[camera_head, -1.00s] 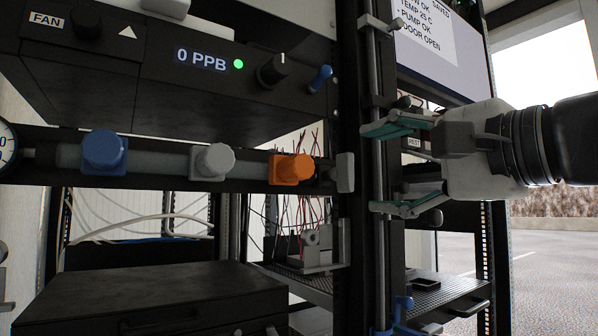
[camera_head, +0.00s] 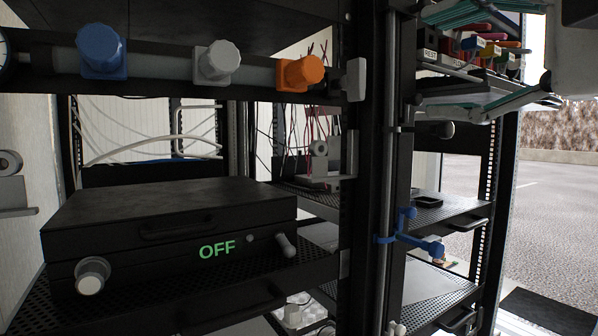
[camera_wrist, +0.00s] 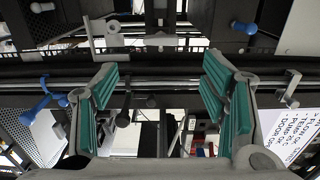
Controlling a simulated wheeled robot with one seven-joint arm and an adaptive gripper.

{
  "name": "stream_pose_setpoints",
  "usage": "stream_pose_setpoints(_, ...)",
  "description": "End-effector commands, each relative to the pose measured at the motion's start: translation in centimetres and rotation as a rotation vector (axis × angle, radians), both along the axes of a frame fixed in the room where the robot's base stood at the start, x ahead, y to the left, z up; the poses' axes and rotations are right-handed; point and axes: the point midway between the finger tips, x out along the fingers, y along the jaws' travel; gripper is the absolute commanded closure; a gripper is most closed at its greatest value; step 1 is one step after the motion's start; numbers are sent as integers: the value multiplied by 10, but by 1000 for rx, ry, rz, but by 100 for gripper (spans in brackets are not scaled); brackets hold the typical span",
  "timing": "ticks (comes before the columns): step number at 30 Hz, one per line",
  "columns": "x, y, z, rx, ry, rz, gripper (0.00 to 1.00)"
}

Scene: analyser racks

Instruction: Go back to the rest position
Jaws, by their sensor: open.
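My gripper (camera_head: 490,55) is at the upper right of the head view, in front of the right-hand rack. Its two teal-padded fingers are spread apart with nothing between them. In the wrist view my gripper (camera_wrist: 160,100) also shows open and empty, with dark rack bars and a pale metal pipe beyond the fingers. Part of the gripper body is cut off by the top right of the head view.
A vertical pipe with a blue valve handle (camera_head: 420,243) stands by the rack post. Blue (camera_head: 101,50), grey (camera_head: 217,62) and orange (camera_head: 300,72) knobs line a bar. A black box reading OFF (camera_head: 170,225) sits below. Open floor (camera_head: 545,230) lies right.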

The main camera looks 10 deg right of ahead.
Motion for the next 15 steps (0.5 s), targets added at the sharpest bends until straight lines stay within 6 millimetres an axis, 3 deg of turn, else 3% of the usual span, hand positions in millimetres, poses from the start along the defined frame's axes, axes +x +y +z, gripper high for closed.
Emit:
stream_pose_setpoints(2, 2, 3, -6, -17, 14, 9, 33)
stream_pose_setpoints(5, 7, 17, -32, -95, 69, 46, 33)
stream_pose_setpoints(8, 12, 40, -81, -245, 174, 124, 33)
stream_pose_setpoints(11, 7, 63, -146, -441, 307, 237, 33)
stream_pose_setpoints(15, -19, 81, -236, -728, 497, 429, 33)
